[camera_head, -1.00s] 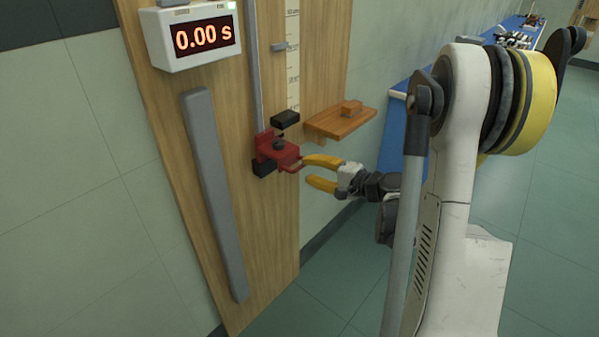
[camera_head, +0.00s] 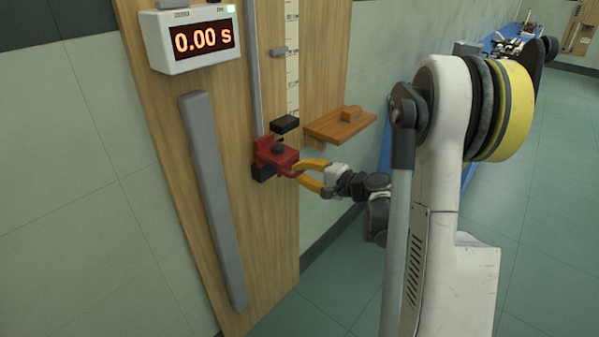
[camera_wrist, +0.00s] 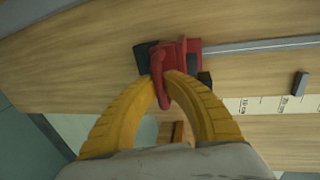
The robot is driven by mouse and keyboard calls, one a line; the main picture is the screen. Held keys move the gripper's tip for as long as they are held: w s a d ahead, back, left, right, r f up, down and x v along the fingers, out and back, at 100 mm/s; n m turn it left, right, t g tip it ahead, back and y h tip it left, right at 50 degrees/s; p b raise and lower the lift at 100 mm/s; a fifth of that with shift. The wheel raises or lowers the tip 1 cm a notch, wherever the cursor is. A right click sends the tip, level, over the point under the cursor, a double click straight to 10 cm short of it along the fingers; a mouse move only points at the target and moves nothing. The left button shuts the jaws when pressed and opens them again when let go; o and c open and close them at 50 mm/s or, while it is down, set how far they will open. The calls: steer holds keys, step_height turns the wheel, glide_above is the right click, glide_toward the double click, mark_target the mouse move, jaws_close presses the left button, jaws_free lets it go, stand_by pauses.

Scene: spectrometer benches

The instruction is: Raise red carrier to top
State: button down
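The red carrier (camera_head: 275,152) sits low on its vertical grey rail (camera_head: 254,75) on the wooden board, just below a small black block. In the wrist view the carrier (camera_wrist: 176,58) shows its red handle, which sticks out toward me. My gripper (camera_head: 297,172) has its yellow fingers at the carrier's right side. In the wrist view my gripper's fingertips (camera_wrist: 164,78) lie close against both sides of the handle, so it appears shut on it. The fingertips' far sides are hidden.
A small wooden shelf (camera_head: 340,124) juts out to the right, just above my gripper. A black block (camera_head: 285,123) and a grey stop (camera_head: 278,51) stand beside the rail. A timer (camera_head: 196,38) reads 0.00 s. A long grey bar (camera_head: 212,200) is left of the rail.

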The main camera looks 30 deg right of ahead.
step_height(320, 180, up, 74)
steer(key=p, duration=4.5)
steer(key=shift+r+p, duration=0.2)
steer(key=shift+p, duration=0.15)
steer(key=shift+w+r, duration=0.1)
steer(key=shift+w, duration=0.05)
steer(key=c, duration=1.5)
jaws_free()
steer(key=shift+o, duration=0.2)
steer(key=shift+s+d, duration=0.1)
steer(key=shift+s, duration=0.1)
steer(key=v, duration=1.2)
